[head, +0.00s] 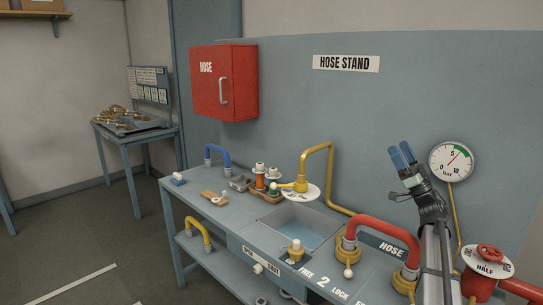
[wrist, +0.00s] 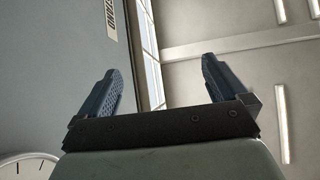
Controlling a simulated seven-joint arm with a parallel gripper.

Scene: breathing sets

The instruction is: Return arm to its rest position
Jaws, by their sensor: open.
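My gripper (head: 402,155) is raised above the right part of the bench in the head view, with its blue fingers pointing up. In the wrist view, the two blue fingers of my gripper (wrist: 160,90) stand wide apart with nothing between them. Behind them are the wall, a window and the ceiling with its lights. My arm rises from the lower right of the head view, and its lower part is cut off by the frame edge.
The pressure gauge (head: 451,161) is close right of my gripper. Below are a red hose (head: 385,227) and a red valve wheel (head: 490,252). A red cabinet (head: 224,82) hangs left. The air around the fingers looks clear.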

